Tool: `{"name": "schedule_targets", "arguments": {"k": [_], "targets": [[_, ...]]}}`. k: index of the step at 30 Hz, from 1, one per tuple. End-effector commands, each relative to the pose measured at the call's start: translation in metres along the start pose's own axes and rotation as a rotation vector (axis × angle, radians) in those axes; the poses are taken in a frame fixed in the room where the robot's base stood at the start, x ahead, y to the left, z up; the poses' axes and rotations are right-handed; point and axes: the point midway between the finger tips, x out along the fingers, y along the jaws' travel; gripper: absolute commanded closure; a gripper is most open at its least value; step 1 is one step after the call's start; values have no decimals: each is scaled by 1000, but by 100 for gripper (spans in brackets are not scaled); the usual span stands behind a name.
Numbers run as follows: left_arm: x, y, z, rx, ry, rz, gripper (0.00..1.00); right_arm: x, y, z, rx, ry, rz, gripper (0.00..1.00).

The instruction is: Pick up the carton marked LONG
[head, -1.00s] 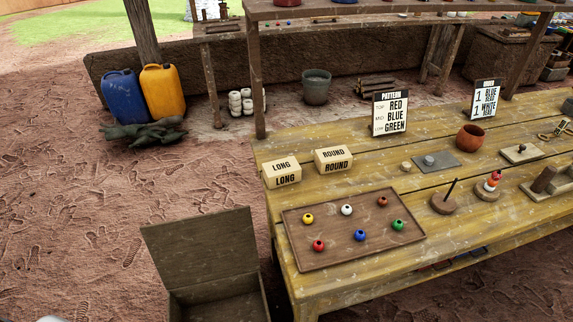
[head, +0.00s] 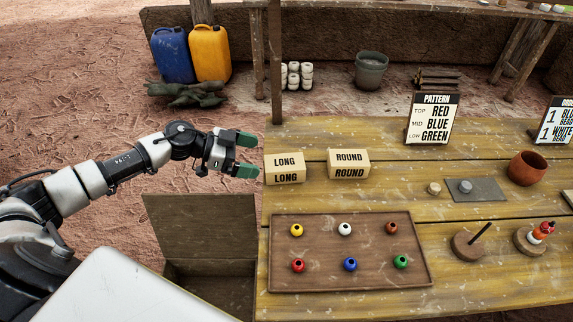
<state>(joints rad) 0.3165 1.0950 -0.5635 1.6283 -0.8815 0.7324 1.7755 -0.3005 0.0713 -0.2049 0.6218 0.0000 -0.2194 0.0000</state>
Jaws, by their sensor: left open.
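The carton marked LONG (head: 284,168) is a small tan box with black lettering on its top and front. It stands on the left edge of the wooden table, left of the carton marked ROUND (head: 349,163). My left gripper (head: 246,155) has green fingertips and comes in from the left. It is open and empty, with its fingertips just left of the LONG carton in the picture. I cannot tell how far above or behind the carton they are. My right gripper is out of view.
A brown tray (head: 347,283) with several coloured beads lies in front of the cartons. An open wooden box (head: 205,223) stands left of the table (head: 470,292), below my left forearm. A pattern sign (head: 433,118) stands behind. A table post (head: 276,60) rises behind the LONG carton.

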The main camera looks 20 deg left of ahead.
Motion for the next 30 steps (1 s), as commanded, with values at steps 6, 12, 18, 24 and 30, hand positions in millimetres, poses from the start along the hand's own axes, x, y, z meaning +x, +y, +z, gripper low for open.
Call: {"name": "schedule_targets", "arguments": {"k": [6, 12, 18, 24, 30], "targets": [[28, -1, -1, 0, 5, -3, 4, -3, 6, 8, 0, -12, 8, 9], [47, -1, 1, -1, 6, -3, 4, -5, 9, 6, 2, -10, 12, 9], [75, -1, 4, 0, 6, -4, 4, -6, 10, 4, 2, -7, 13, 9], [83, -1, 5, 0, 3, -5, 4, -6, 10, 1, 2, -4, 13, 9], [82, -1, 5, 0, 3, -5, 15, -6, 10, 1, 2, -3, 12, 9]]}}
